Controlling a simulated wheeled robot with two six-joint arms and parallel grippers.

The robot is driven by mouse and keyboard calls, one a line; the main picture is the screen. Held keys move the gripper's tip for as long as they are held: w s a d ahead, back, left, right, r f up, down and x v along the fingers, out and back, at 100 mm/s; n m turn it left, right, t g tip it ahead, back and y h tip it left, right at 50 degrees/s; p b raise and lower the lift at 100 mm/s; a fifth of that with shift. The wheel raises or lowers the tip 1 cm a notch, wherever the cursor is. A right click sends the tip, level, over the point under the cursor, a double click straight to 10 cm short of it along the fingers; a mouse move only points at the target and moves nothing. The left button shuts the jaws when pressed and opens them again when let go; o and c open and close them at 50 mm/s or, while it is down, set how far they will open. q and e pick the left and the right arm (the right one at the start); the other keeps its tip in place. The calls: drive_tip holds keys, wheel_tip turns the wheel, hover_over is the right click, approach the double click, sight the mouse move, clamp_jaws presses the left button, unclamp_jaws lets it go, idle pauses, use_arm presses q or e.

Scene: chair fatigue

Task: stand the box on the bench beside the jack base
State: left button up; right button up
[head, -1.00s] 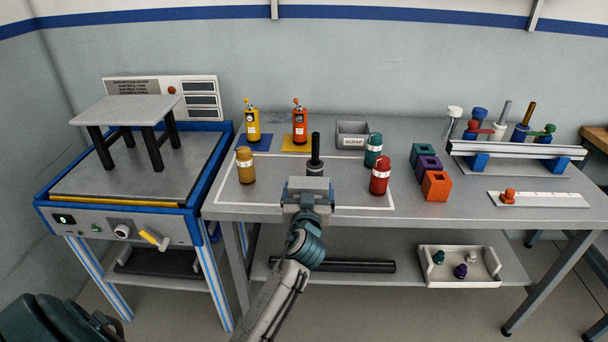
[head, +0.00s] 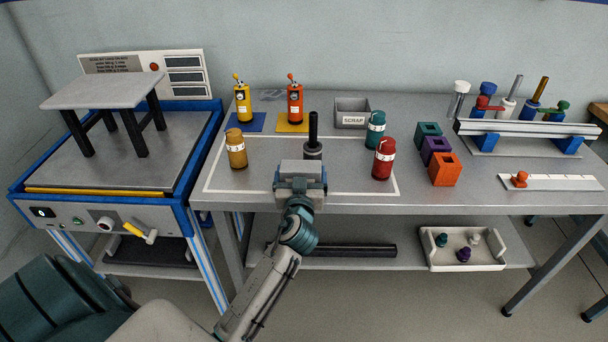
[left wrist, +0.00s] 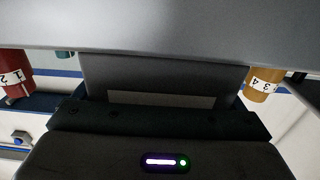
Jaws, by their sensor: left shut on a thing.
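My left gripper (head: 300,186) is shut on a grey box (head: 301,168), above the front part of the bench (head: 345,200). The box also shows as a dark grey block beyond the gripper (left wrist: 160,125) in the left wrist view (left wrist: 150,72). A black upright post on a short metallic base (head: 313,150), which looks like the jack base, stands just behind the box in the head view. The box hides part of its foot. I cannot tell whether the box touches the bench. My right gripper is not in view.
An amber bottle (head: 237,150) stands left of the post; red (head: 383,160) and teal (head: 375,130) bottles stand right. A scrap bin (head: 351,113) is behind. Several coloured blocks (head: 444,170) lie farther right. White lines mark a mostly clear area around the post.

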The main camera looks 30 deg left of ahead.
use_arm(q)
drive_tip(key=shift+a, duration=0.1)
idle(0.3)
drive_tip(key=shift+f, duration=0.1)
drive_tip(key=o, duration=0.9)
